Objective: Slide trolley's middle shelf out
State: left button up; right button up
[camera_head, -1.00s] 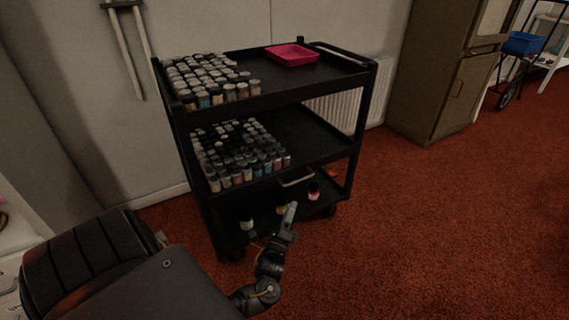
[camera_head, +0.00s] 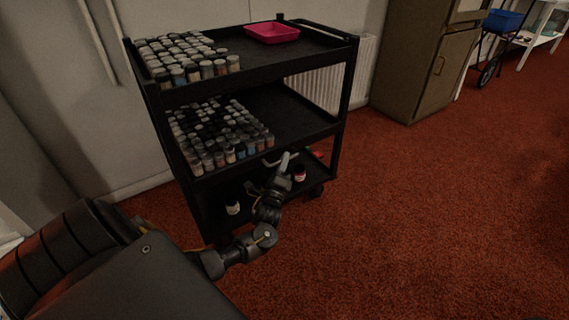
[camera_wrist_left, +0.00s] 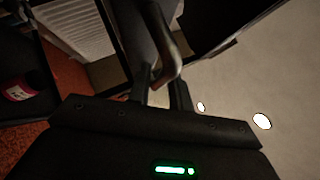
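The black trolley (camera_head: 341,75) stands by the wall with three levels. Its middle shelf (camera_head: 290,112) carries many small capped jars (camera_head: 215,130) on its left part and looks pushed in. A pale metal handle (camera_head: 295,155) shows below the shelf's front edge. My left gripper (camera_head: 282,166) is at this handle, in front of the bottom shelf. In the left wrist view, the curved handle (camera_wrist_left: 168,62) lies at the two dark fingers (camera_wrist_left: 160,94), which stand apart; I cannot see firm contact. My right gripper is out of view.
The top shelf holds more jars (camera_head: 185,60) and a pink tray (camera_head: 272,33). The bottom shelf holds a few bottles, one red and white (camera_head: 299,173). A brown cabinet (camera_head: 425,70) stands at the back right. Red carpet (camera_head: 420,220) is clear in front.

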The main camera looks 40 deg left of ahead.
pick_arm(q)
jog(key=shift+w+r, duration=0.1)
jog(key=shift+w, duration=0.1)
grip_shut()
